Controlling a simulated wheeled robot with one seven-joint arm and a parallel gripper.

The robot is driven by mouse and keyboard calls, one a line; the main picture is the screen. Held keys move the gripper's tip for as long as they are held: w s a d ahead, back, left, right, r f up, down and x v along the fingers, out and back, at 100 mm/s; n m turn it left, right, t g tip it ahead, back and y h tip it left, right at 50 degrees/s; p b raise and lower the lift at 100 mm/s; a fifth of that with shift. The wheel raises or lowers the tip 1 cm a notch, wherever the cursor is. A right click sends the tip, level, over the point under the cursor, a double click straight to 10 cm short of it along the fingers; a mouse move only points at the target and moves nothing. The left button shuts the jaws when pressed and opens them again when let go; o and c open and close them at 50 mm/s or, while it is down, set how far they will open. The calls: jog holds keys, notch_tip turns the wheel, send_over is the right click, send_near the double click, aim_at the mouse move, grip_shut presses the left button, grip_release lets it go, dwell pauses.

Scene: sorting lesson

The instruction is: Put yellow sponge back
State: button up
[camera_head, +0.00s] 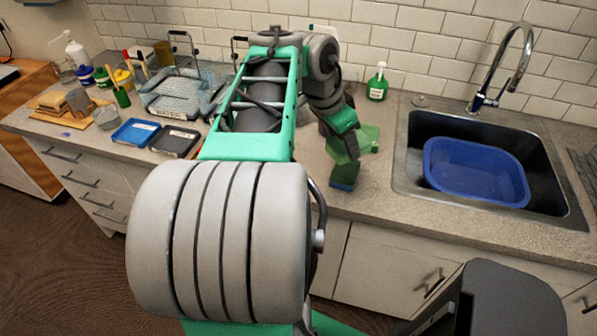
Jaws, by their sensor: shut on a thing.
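My gripper (350,156) has green fingers and points down over the counter between the dish rack and the sink. It is shut on a small blue block (343,184), which shows at the lower end of the fingers. The block's upper part is hidden by the fingers, and I cannot tell whether it touches the counter. No clearly yellow sponge shows in my gripper.
The sink (408,150) with a blue basin (470,172) is at the right. A green bottle (377,84) stands by the wall. A wire rack (168,103), a blue tray (136,132) and a dark tray (174,141) are at the left. The counter right of my gripper is clear.

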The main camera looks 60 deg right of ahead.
jog(key=w+f+p, duration=0.1)
jog(key=w+f, duration=0.2)
jog(key=w, duration=0.1)
jog(key=w+d+f, duration=0.1)
jog(key=w+f, duration=0.2)
jog(key=w, duration=0.1)
jog(key=w+f+p, duration=0.1)
jog(key=w+f, duration=0.2)
jog(key=w, duration=0.1)
jog(key=shift+w+d+f+p, duration=0.1)
jog(key=shift+w+d+p, duration=0.1)
jog(key=shift+w+p, duration=0.15)
jog(key=f, duration=0.2)
jog(key=f+p, duration=0.1)
jog(key=shift+w+f, duration=0.25)
jog(key=shift+f, duration=0.2)
jog(key=o, duration=0.8)
jog(key=shift+f+b, duration=0.1)
jog(key=shift+b, duration=0.2)
jog(key=o, duration=0.5)
